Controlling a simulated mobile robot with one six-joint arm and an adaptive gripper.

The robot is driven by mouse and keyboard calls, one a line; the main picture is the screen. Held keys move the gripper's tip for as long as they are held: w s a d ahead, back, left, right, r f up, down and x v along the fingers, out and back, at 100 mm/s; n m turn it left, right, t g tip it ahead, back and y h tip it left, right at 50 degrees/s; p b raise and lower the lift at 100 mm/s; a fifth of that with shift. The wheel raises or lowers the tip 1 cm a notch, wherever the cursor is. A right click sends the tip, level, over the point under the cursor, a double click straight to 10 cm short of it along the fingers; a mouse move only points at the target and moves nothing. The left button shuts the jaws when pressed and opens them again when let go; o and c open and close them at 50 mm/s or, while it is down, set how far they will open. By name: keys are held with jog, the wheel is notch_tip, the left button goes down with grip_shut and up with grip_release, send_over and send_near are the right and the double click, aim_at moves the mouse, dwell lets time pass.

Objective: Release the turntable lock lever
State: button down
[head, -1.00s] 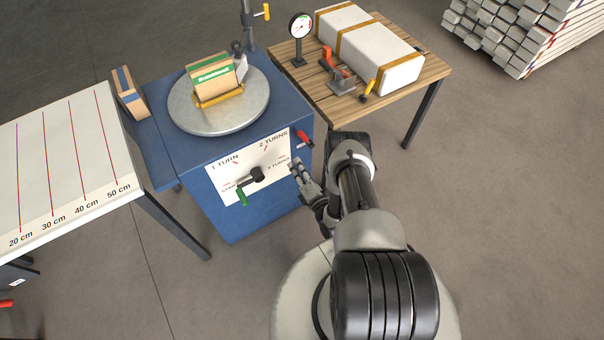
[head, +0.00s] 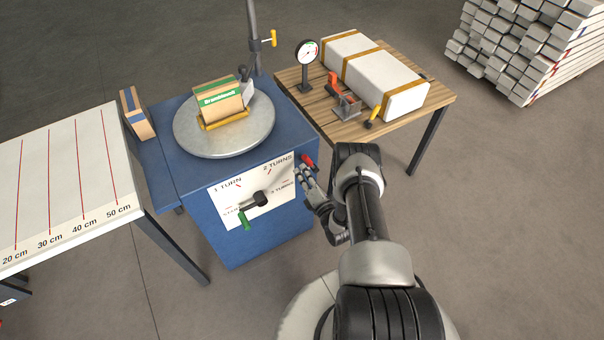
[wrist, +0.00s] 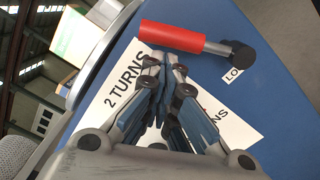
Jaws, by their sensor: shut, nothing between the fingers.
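The lock lever has a red handle (head: 307,160) on the front of the blue turntable cabinet (head: 230,250), near its upper right corner. My gripper (head: 300,172) is at the cabinet front, just below the lever. In the wrist view its fingertips (wrist: 163,58) are together and empty, close to the red handle; whether they touch it I cannot tell.
The round turntable (head: 225,138) carries a box (head: 218,98). A wooden table (head: 355,128) stands behind right, a marked white table (head: 75,190) at left.

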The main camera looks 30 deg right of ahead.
jog(key=shift+d+r+m, duration=0.4)
jog(key=shift+r+m, duration=0.05)
jog(key=shift+m, duration=0.25)
jog(key=d+r+m, duration=0.2)
jog(key=d+m, duration=0.4)
jog(key=shift+w+d+r, duration=0.15)
jog(key=shift+r, duration=0.15)
dwell(0.3)
jog(key=shift+d, duration=0.1)
dwell(0.6)
